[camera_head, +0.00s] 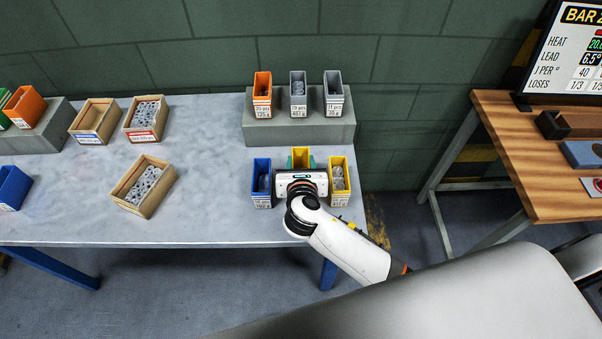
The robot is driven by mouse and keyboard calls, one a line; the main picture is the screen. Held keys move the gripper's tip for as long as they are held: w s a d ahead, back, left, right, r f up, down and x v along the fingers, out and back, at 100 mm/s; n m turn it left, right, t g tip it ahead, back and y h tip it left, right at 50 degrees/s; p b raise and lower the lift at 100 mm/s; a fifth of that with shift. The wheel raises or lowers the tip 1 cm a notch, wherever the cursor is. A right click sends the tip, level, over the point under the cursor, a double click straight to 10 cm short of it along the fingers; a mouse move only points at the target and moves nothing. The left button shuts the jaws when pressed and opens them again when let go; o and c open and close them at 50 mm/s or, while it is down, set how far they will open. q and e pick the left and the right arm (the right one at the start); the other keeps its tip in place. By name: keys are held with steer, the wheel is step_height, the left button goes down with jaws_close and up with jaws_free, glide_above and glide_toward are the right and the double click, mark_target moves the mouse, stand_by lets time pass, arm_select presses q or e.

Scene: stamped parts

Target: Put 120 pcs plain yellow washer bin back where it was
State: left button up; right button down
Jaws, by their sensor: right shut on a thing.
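A yellow bin (301,153) stands in the middle of the front row at the right end of the grey table. My right gripper (301,178) is in front of it and shut on it, hiding most of its front and its label. Teal-green shows at its top edges. A second yellow bin (340,190) with washers and a white label stands just right of the gripper. Its label is too small to read surely, so I cannot tell which yellow bin holds 120 pcs. My left gripper is not in view.
A blue bin (261,184) stands close left of the gripper. Behind, a grey riser (285,133) carries an orange bin (262,94) and two grey bins (298,94). Wooden boxes (145,187) stand further left. The table middle (210,170) is clear.

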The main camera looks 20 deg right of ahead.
mark_target(300, 162)
step_height(300, 162, down, 4)
steer(key=shift+w+f, duration=0.1)
steer(key=shift+w, duration=0.05)
steer(key=shift+f, duration=0.1)
steer(key=c, duration=0.8)
jaws_free()
steer(key=shift+c, duration=0.2)
arm_select(q)
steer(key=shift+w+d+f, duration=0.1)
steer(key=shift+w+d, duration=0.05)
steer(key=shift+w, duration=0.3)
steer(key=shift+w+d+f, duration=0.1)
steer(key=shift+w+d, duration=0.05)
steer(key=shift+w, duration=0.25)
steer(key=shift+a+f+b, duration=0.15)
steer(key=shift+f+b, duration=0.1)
steer(key=shift+b, duration=0.2)
arm_select(e)
steer(key=v, duration=1.2)
